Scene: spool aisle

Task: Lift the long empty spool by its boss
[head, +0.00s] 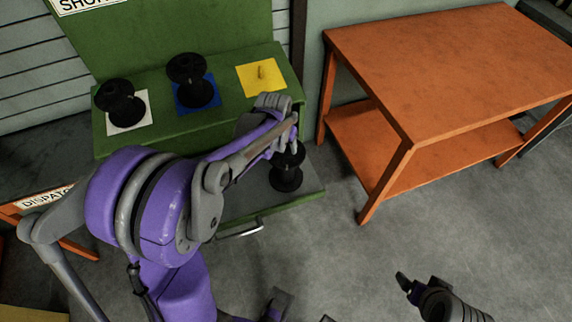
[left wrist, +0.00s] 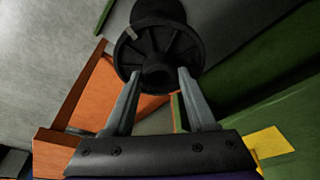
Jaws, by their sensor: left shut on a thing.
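A black spool (head: 287,175) is at the front right of the green stand, over its grey drawer or tray. My left gripper (head: 287,142) comes to its upper end from the left. In the left wrist view the spool's ribbed flange (left wrist: 185,50) and central boss (left wrist: 158,74) face me, and the fingers of my left gripper (left wrist: 160,82) are shut on the boss. I cannot tell whether the spool's lower end touches the tray. A grey and black part of mine at lower right may be my right gripper (head: 425,295); its fingers are unclear.
Two more black spools stand on the green stand (head: 226,120), one on a white square (head: 143,100), one on a blue square (head: 210,97). A yellow square (head: 250,82) holds only a small peg. An orange table (head: 440,60) stands at right. The floor in front is clear.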

